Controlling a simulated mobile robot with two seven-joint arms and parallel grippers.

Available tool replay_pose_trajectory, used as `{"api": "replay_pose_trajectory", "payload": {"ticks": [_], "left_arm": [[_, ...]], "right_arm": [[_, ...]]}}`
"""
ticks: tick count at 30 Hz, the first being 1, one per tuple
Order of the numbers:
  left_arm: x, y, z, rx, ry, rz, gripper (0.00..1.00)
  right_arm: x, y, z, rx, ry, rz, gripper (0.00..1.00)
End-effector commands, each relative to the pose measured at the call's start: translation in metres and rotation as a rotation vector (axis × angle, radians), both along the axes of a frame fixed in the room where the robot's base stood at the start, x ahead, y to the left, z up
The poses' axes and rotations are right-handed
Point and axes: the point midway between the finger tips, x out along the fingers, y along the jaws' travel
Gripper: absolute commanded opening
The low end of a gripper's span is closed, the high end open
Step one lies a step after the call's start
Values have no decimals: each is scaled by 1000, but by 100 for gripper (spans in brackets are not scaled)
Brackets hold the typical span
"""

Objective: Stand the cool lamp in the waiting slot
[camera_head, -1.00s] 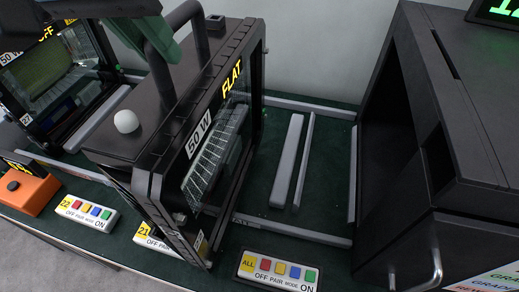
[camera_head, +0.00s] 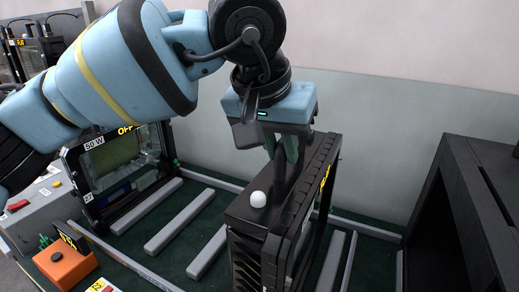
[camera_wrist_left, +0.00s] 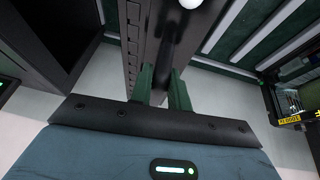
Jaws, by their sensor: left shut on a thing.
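A black floodlight (camera_head: 245,222) with a white knob on top and a partly visible yellow label stands upright among the grey rails in the head view. My left gripper (camera_head: 281,150) is above it, its green fingers shut on its top handle. The left wrist view also shows the floodlight (camera_wrist_left: 138,35) and the left gripper (camera_wrist_left: 162,88) at the handle. The floodlight's base is hidden, so I cannot tell whether it touches the bench. A second floodlight (camera_head: 125,185), labelled 50 W and OFF, stands at the left. Bare green bay floor with grey rails (camera_head: 180,220) lies between them. My right gripper is out of view.
A large dark open-fronted cabinet (camera_head: 450,220) stands at the right. An orange box (camera_head: 65,262) with a black button and a grey box (camera_head: 32,215) with coloured buttons are at the front left. More black equipment (camera_head: 38,50) stands at the back left.

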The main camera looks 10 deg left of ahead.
Motion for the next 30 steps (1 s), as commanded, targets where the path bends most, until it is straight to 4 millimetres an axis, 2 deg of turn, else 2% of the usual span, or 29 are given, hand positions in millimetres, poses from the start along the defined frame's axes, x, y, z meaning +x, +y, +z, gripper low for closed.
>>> {"api": "replay_pose_trajectory", "payload": {"ticks": [1,9,26,30], "left_arm": [[6,-5,8,-11,-14,1,0],[27,-21,5,-11,-13,0,0],[38,-29,4,-10,-15,0,0],[39,-28,-12,-9,-12,-1,0]], "right_arm": [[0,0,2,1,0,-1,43],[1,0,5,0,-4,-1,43],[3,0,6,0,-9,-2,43],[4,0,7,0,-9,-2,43]]}}
